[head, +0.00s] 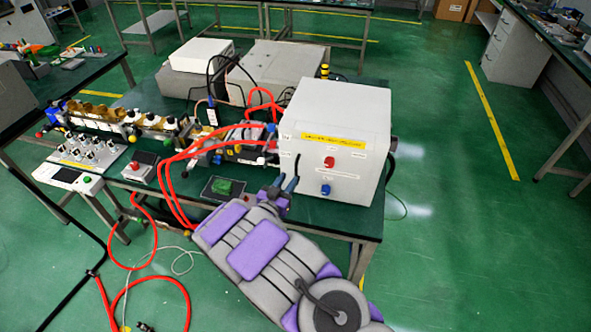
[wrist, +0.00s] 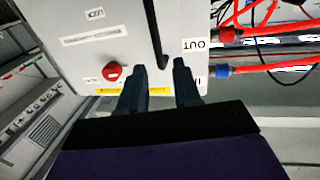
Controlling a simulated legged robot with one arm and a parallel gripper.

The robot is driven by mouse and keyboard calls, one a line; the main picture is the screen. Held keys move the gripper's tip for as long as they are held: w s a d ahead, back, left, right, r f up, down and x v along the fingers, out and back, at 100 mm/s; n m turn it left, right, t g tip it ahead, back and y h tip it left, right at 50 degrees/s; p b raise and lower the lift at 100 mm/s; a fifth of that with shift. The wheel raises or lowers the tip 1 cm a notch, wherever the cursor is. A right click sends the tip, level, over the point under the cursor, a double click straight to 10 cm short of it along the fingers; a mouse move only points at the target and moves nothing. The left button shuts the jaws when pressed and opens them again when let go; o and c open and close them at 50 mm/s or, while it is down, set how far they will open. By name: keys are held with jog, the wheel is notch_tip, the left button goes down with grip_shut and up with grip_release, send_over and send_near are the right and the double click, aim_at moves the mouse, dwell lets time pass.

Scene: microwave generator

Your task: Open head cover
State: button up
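The white box (head: 335,135) stands at the right end of the green table. Its front carries a yellow label strip, a red knob (head: 329,162) and a blue knob (head: 325,189). I cannot clearly tell which part is the head cover. My gripper (head: 284,183) is open and empty at the lower left corner of the box. In the wrist view, the two fingers (wrist: 161,75) stand apart before the white box (wrist: 100,45), and its labels appear upside down. A narrow dark bar (wrist: 155,35) runs down its face toward the gap between the fingers. Contact is unclear.
Red hoses (head: 182,160) run into the left side of the box and hang over the table's front edge. A green button (head: 222,187) and a red button box (head: 141,166) sit left of my gripper. The floor right of the table is clear.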

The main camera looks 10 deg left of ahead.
aim_at(296, 168)
jog(key=b+x, duration=0.1)
jog(key=x, duration=0.6)
grip_shut()
dwell(0.5)
